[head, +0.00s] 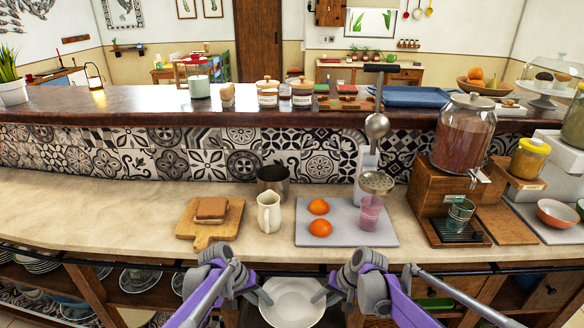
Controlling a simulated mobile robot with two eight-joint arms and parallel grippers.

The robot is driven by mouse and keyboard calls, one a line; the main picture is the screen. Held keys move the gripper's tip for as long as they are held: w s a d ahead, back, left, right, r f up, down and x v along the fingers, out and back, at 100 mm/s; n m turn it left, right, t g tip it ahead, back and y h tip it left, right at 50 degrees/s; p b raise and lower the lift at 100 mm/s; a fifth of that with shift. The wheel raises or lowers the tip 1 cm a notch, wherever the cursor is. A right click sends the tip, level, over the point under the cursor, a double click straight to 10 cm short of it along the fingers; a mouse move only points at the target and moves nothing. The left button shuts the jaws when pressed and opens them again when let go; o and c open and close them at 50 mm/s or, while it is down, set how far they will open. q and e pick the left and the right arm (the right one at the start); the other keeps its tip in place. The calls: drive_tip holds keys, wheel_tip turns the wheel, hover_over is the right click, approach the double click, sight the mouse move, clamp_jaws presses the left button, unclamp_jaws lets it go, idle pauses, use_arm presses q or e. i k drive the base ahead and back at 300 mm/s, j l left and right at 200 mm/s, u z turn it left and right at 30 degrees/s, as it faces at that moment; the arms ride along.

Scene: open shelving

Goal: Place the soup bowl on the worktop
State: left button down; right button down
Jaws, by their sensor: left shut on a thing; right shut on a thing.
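The soup bowl (292,304) is white and round, and is in the bottom middle of the head view, in front of the worktop's front edge. My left gripper (264,299) is shut on its left rim. My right gripper (320,297) is shut on its right rim. The bowl looks about level, and nothing shows inside it. The worktop (120,215) is a pale stone surface running across the view beyond the bowl.
On the worktop are a cutting board with a sandwich (210,220), a cream jug (268,212), a dark pot (273,180), a grey tray (345,236) with oranges and a juicer, and a drink dispenser (465,135). The worktop's left part is bare. A dark rail runs along its front edge.

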sight(130, 217)
drive_tip(key=l, duration=0.25)
drive_tip(key=k+l, duration=0.15)
drive_tip(key=j+u, duration=0.1)
drive_tip(key=j, duration=0.5)
drive_tip(key=i+j+u, duration=0.1)
drive_tip(key=j, duration=0.5)
drive_tip(key=i+j+u, duration=0.1)
drive_tip(key=j, duration=0.45)
drive_tip(key=i+j+u, duration=0.1)
drive_tip(key=j, duration=0.5)
